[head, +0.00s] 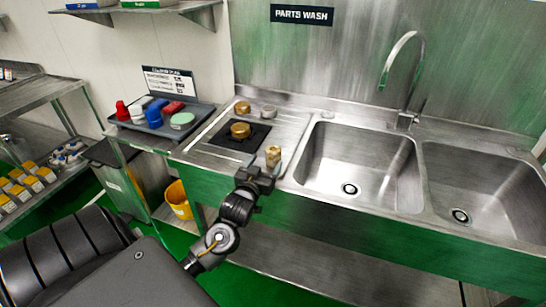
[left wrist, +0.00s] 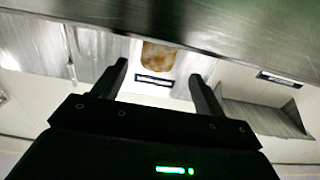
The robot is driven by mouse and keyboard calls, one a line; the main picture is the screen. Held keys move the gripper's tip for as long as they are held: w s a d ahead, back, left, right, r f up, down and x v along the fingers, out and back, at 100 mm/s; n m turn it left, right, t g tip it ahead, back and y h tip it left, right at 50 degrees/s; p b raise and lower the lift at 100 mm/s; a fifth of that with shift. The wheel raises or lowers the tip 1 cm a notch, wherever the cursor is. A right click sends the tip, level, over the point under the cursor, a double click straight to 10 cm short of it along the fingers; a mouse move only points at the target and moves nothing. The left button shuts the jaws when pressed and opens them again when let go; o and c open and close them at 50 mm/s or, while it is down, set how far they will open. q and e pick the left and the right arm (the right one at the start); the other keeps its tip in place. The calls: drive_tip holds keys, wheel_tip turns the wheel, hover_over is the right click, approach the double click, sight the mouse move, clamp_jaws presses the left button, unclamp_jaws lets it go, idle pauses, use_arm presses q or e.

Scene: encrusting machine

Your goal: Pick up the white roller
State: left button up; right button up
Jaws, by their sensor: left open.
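A pale tan, stained upright cylinder (head: 273,155) stands on the steel drainboard left of the sinks; it looks like the white roller, with brownish patches over it. My left gripper (head: 262,171) is close in front of it, at the counter's front edge. In the left wrist view the gripper (left wrist: 156,78) is open, with nothing held. A brown-tan patch of the cylinder (left wrist: 158,55) shows beyond and between its two fingers. I cannot tell whether the fingertips touch it. My right gripper is not in view.
A brass piece (head: 240,131) sits on a black mat (head: 228,146); another brass piece (head: 242,107) and a greyish one (head: 268,111) stand behind. Two sink basins (head: 358,165) lie to the right, under a tall faucet (head: 402,62). A tray (head: 200,112) of coloured parts is at left.

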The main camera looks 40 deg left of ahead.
sight(270, 158)
use_arm(q)
drive_tip(key=shift+w, duration=0.2)
drive_tip(key=p+x, duration=0.1)
drive_tip(key=x, duration=0.2)
drive_tip(key=shift+w+f, duration=0.15)
drive_tip(key=shift+w, duration=0.25)
drive_tip(key=shift+w+a+f, duration=0.1)
drive_tip(key=shift+w+a, duration=0.05)
drive_tip(key=shift+w, duration=0.35)
drive_tip(key=c, duration=1.1)
drive_tip(key=shift+c, duration=0.2)
